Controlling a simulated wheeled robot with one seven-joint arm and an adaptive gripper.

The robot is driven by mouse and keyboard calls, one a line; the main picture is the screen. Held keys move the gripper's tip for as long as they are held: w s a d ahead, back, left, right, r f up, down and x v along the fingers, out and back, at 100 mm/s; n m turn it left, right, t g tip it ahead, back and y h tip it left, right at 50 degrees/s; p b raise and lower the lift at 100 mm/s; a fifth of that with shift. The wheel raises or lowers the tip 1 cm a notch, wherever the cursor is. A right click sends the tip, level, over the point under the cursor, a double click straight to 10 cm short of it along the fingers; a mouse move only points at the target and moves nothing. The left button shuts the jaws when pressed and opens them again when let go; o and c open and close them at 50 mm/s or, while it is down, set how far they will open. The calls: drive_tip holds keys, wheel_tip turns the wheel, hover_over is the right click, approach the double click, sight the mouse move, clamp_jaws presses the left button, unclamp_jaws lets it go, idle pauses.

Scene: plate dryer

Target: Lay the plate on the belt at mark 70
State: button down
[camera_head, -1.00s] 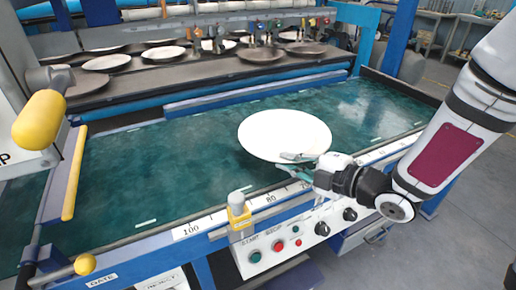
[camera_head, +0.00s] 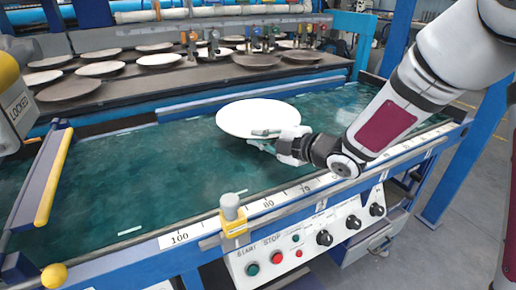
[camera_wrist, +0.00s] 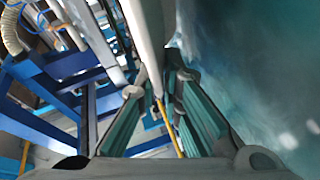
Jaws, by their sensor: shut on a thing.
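The white round plate (camera_head: 258,118) is held roughly flat over the green belt (camera_head: 150,180); I cannot tell whether it touches the belt. My gripper (camera_head: 266,139) is shut on the plate's near right rim. In the wrist view the plate shows as a pale band (camera_wrist: 147,38) seen nearly edge-on, running to between the fingers (camera_wrist: 155,98). The belt shows on the right there (camera_wrist: 240,60). The white scale strip (camera_head: 180,238) runs along the near edge of the belt. Mark 70 (camera_head: 306,188) is on it, in front of and right of the plate.
A control panel (camera_head: 308,240) hangs below the near rail. A yellow-edged gate bar (camera_head: 54,178) is at the left. Several plates lie on the rack (camera_head: 180,75) behind. The belt's left half is clear.

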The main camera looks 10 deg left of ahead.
sight(258, 157)
drive_tip(key=shift+w+a, duration=0.45)
drive_tip(key=shift+w, duration=0.15)
drive_tip(key=shift+f+b, duration=0.55)
drive_tip(key=shift+f, duration=1.3)
drive_tip(key=c, duration=2)
unclamp_jaws()
drive_tip(key=shift+f, duration=0.1)
drive_tip(key=p+v, duration=0.1)
drive_tip(key=v, duration=1.1)
drive_tip(key=shift+p, duration=0.4)
drive_tip(key=shift+d, duration=0.1)
